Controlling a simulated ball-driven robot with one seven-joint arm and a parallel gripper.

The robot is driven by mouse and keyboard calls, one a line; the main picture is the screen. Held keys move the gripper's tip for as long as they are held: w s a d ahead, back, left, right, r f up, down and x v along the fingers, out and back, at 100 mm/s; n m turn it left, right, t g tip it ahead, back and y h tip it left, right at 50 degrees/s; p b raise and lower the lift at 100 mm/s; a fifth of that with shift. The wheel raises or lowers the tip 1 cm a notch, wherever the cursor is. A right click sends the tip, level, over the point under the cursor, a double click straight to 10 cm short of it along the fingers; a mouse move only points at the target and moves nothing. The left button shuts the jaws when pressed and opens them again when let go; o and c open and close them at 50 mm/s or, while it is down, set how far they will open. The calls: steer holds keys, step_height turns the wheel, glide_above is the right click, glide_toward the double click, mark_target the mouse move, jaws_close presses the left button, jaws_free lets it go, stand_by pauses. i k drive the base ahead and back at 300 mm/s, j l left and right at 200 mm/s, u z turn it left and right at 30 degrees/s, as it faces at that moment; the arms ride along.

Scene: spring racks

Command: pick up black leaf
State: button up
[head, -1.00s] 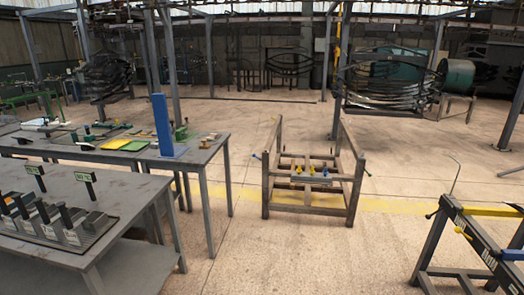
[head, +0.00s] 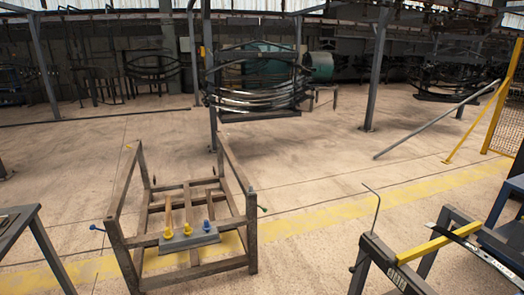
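Another dark bundle (head: 455,82) hangs at the back right, and a thinner one (head: 155,66) shows at the back left. I cannot tell which of these is the black leaf. My gripper is not in view.
A rusty open metal frame (head: 196,267) stands front left, with yellow and blue pegs. The stand at right bears a yellow bar (head: 440,243) and bent rod (head: 374,207). A grey table (head: 18,218) shows at left. The middle floor is clear; a yellow fence (head: 502,100) stands right.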

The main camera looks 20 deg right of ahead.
mark_target(500, 267)
steer(key=i+l+z, duration=0.1)
steer(key=i+z, duration=0.6)
steer(key=i+j+z, duration=0.1)
steer(key=i+z, duration=0.25)
steer(key=i+l+z, duration=0.2)
steer(key=i+z, duration=0.15)
steer(key=i, duration=0.2)
